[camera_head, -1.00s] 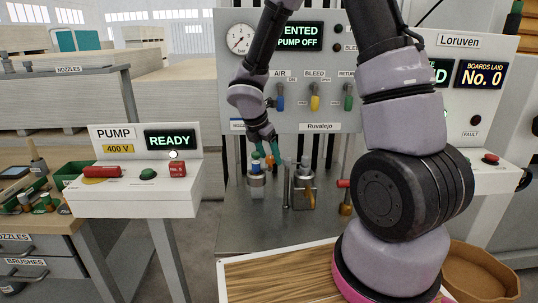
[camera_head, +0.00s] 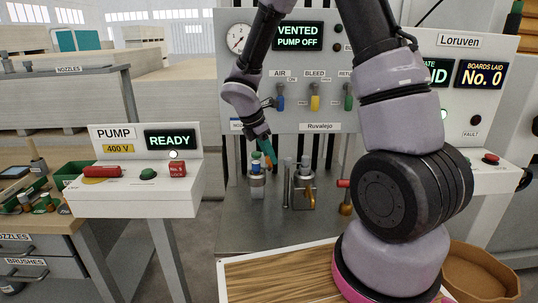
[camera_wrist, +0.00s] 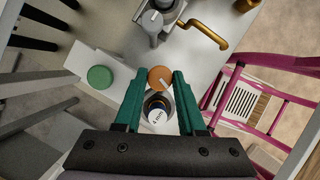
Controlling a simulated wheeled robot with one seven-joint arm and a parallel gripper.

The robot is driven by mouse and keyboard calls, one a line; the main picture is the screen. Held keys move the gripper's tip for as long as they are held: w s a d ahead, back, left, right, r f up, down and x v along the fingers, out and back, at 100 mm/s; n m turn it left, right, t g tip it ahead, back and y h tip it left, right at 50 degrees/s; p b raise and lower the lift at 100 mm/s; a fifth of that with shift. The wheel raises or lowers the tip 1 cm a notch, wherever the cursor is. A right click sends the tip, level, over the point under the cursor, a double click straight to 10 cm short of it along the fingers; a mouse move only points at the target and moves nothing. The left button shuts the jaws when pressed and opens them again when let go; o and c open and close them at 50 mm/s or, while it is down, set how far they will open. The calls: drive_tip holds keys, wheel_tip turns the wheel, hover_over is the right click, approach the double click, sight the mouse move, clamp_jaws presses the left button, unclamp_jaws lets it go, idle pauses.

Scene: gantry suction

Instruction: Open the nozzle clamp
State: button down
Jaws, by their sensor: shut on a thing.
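In the wrist view, my gripper (camera_wrist: 160,78) has its green fingers on both sides of a round orange knob (camera_wrist: 160,80) with a white line across its top. The fingers are shut on it. Just behind the knob is a round nozzle (camera_wrist: 157,113) with a dark ring and a "4 mm" label. In the head view, my gripper (camera_head: 271,160) points down at the left metal fixture (camera_head: 257,187) on the bench. The knob is hard to make out there. I take this knob to be the nozzle clamp's, but no label shows that.
A second fixture (camera_head: 303,190) with a bent orange handle stands close to the right. Upright posts and a red-topped valve (camera_head: 345,197) are near. The panel (camera_head: 300,80) behind reads "VENTED, PUMP OFF". The pump box (camera_head: 135,190) reads "READY".

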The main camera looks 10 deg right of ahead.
drive_tip(key=m, duration=0.2)
drive_tip(key=m+g, duration=0.1)
drive_tip(key=m, duration=0.1)
drive_tip(key=m+g, duration=0.1)
drive_tip(key=m, duration=0.1)
drive_tip(key=shift+w, duration=0.25)
drive_tip(key=m+g, duration=0.1)
drive_tip(key=m, duration=0.2)
drive_tip(key=m+g+y, duration=0.1)
drive_tip(key=m, duration=0.2)
drive_tip(key=shift+w, duration=0.1)
drive_tip(key=shift+m, duration=0.3)
drive_tip(key=c, duration=0.5)
unclamp_jaws()
drive_tip(key=shift+g, duration=0.3)
drive_tip(key=v, duration=1.1)
drive_tip(key=shift+d, duration=0.25)
